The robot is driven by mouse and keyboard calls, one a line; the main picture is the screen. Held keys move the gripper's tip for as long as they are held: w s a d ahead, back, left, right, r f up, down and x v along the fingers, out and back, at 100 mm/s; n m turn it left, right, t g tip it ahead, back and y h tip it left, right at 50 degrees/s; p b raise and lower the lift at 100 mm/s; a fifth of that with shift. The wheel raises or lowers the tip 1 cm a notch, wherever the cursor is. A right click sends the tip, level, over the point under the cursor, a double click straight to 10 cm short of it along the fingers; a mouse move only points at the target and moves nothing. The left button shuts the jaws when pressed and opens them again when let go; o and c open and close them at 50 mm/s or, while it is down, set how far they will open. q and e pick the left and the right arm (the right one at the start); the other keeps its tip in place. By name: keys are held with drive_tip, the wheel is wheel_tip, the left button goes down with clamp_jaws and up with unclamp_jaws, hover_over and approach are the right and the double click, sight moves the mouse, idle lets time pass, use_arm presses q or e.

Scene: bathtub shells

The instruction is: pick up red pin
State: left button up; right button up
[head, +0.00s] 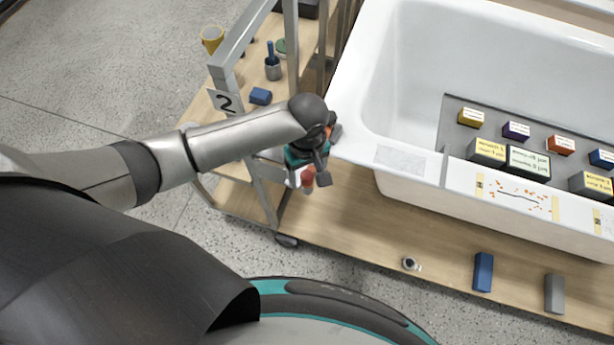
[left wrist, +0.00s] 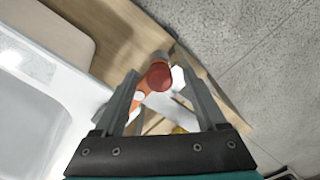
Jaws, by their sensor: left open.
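The red pin (head: 307,176) shows as a small red shape at my left gripper (head: 309,181), beside the cart's front post. In the left wrist view the red pin's round end (left wrist: 158,76) lies between the two fingers of my left gripper (left wrist: 157,84), near their tips. The jaws are open, with a visible gap at the right finger. Whether the left finger touches the pin I cannot tell. The pin's lower part is largely hidden. My right gripper is not in view.
A white bathtub (head: 350,85) stands right of the gripper, with a grey tray (head: 455,140) of labelled blocks. A blue block (head: 483,272) and grey block (head: 554,293) stand on the lower board.

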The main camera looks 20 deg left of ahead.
use_arm(q)
clamp_jaws()
idle(0.6)
